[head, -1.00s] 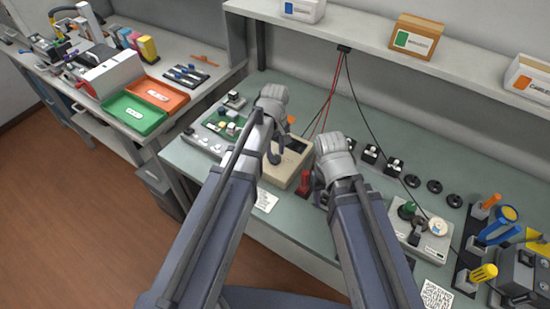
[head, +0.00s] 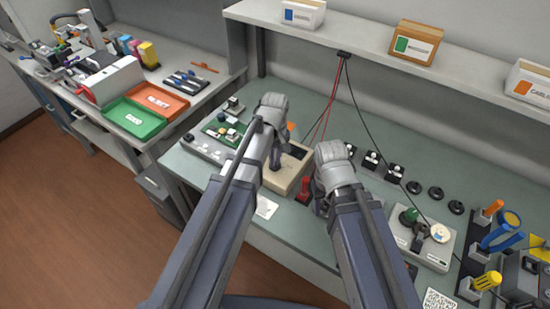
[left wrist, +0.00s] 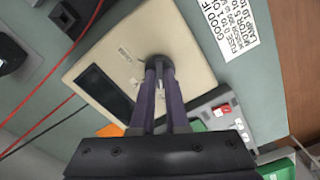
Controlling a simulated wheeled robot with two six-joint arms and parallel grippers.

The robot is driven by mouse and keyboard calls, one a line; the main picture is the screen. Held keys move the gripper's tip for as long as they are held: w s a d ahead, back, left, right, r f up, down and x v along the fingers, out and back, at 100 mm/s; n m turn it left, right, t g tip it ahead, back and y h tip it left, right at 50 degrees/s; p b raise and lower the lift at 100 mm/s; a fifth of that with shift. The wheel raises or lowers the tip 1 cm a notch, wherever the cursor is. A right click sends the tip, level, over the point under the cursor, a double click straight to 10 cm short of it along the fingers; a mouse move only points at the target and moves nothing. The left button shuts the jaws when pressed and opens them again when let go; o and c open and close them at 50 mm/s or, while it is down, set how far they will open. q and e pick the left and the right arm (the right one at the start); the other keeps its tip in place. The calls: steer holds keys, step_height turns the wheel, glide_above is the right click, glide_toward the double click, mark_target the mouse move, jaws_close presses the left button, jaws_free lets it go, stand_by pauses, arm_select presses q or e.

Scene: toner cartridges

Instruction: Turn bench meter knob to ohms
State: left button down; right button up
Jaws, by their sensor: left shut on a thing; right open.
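The bench meter is a beige box (head: 287,178) on the green worktop, left of centre in the head view. In the left wrist view the meter (left wrist: 120,62) fills the upper middle, with its dark display (left wrist: 103,93) to the left of the knob. My left gripper (head: 277,168) reaches down onto it. In the left wrist view the left gripper (left wrist: 160,75) is shut on the dark round knob (left wrist: 159,60), which the fingers partly cover. The knob's pointer and markings are too small to read. My right gripper (head: 320,205) is open, right of the meter.
Red probe stands (head: 304,188) are between the meter and my right gripper. A grey panel with a green board (head: 222,130) lies left of the meter. Red and black leads hang behind. A printed label (left wrist: 228,25) lies beside the meter.

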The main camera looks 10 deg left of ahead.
stand_by(0.4)
arm_select(q)
steer(key=m, duration=0.5)
steer(key=shift+m, duration=0.4)
steer(key=m, duration=1.2)
steer(key=shift+m, duration=0.3)
steer(key=m, duration=0.5)
steer(key=shift+m, duration=0.4)
steer(key=c, duration=0.9)
jaws_free()
